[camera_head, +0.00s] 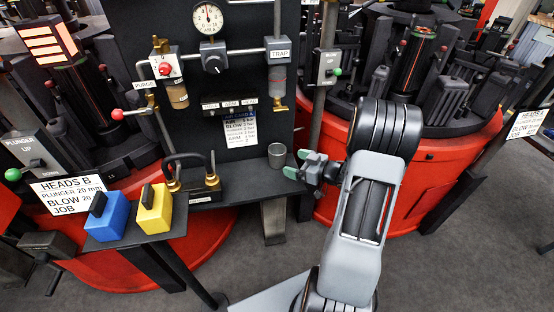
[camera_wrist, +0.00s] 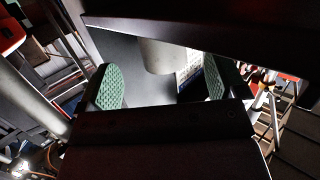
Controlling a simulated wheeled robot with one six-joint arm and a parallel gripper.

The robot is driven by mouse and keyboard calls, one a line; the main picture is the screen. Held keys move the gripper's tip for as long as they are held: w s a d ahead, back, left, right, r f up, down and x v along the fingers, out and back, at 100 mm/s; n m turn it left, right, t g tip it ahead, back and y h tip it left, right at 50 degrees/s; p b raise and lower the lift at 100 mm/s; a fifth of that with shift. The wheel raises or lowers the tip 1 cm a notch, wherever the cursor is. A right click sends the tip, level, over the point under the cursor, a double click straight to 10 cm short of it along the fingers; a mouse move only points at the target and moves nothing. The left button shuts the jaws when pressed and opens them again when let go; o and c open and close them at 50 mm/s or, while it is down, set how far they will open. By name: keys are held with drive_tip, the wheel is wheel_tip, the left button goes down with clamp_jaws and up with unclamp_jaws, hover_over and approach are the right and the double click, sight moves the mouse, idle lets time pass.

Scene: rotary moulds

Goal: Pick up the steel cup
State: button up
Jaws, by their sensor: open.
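The steel cup (camera_head: 277,155) is a small grey cylinder standing upright on the dark shelf (camera_head: 235,188) below the gauge panel, near the shelf's right end. My gripper (camera_head: 295,163) is just right of the cup, its green-padded fingers pointing left toward it. In the wrist view, my gripper (camera_wrist: 163,88) is open, with one green pad at each side. The cup (camera_wrist: 157,55) appears between and beyond the pads, its upper part cut off by a dark part of the view. I cannot tell whether any finger touches it.
A brass fitting block (camera_head: 198,187) with a black hose stands on the shelf left of the cup. A blue block (camera_head: 107,217) and a yellow block (camera_head: 154,209) sit on a lower plate. The TRAP valve pipe (camera_head: 280,75) hangs above the cup. A red machine base (camera_head: 385,180) stands right.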

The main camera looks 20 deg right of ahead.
sight(284, 159)
drive_tip(key=shift+b+x, duration=0.45)
drive_tip(key=shift+x, duration=2.7)
drive_tip(key=c, duration=1.1)
drive_tip(key=shift+r, duration=0.15)
